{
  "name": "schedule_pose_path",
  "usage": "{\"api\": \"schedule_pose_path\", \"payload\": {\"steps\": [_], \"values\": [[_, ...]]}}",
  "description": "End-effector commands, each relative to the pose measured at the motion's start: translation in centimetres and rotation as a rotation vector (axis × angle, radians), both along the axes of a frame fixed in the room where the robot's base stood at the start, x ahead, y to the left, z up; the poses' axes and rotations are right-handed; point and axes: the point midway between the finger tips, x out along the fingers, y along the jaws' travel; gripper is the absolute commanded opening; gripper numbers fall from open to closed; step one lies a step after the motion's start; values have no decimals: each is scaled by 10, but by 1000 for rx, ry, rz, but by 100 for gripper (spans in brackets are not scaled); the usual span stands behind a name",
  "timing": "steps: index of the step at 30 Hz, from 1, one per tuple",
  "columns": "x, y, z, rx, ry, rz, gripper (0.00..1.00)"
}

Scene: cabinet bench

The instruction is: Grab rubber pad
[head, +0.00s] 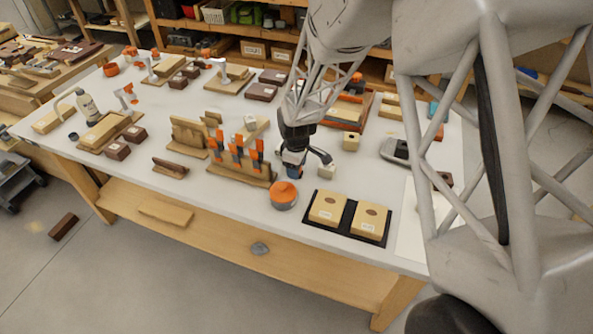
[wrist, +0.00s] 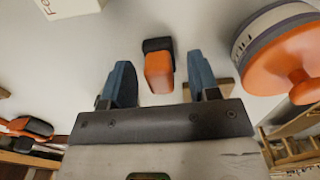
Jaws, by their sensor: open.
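My gripper (head: 308,168) is open above the bench, behind the orange-lidded round container. In the wrist view its two blue fingers stand apart, with the gap between them (wrist: 160,82). A small orange block with a dark end (wrist: 159,71) lies below and between the fingertips, with space on both sides. I cannot tell whether it is the rubber pad, or whether it is touched. In the head view the gripper hides this spot. A flat black mat (head: 312,235) lies at the front right under two wooden blocks with dark round spots.
The orange-lidded container (head: 284,196) is close by, also at right in the wrist view (wrist: 285,60). A wooden rack with orange-handled tools (head: 238,172) stands to the left. Bare bench (head: 225,205) lies along the front.

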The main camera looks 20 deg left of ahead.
Motion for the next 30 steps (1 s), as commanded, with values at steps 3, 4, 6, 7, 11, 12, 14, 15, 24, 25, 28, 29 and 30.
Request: {"api": "schedule_pose_path", "payload": {"steps": [3, 4, 6, 7, 11, 12, 14, 15, 24, 25, 28, 29, 30], "values": [[0, 0, 0, 0, 0, 0, 55], [0, 0, 0, 0, 0, 0, 55], [0, 0, 0, 0, 0, 0, 55], [0, 0, 0, 0, 0, 0, 55], [0, 0, 0, 0, 0, 0, 46], [0, 0, 0, 0, 0, 0, 40], [0, 0, 0, 0, 0, 0, 31], [0, 0, 0, 0, 0, 0, 25], [0, 0, 0, 0, 0, 0, 2], [0, 0, 0, 0, 0, 0, 2], [0, 0, 1, 0, 0, 0, 2], [0, 0, 2, 0, 0, 0, 2], [0, 0, 3, 0, 0, 0, 2]]}}
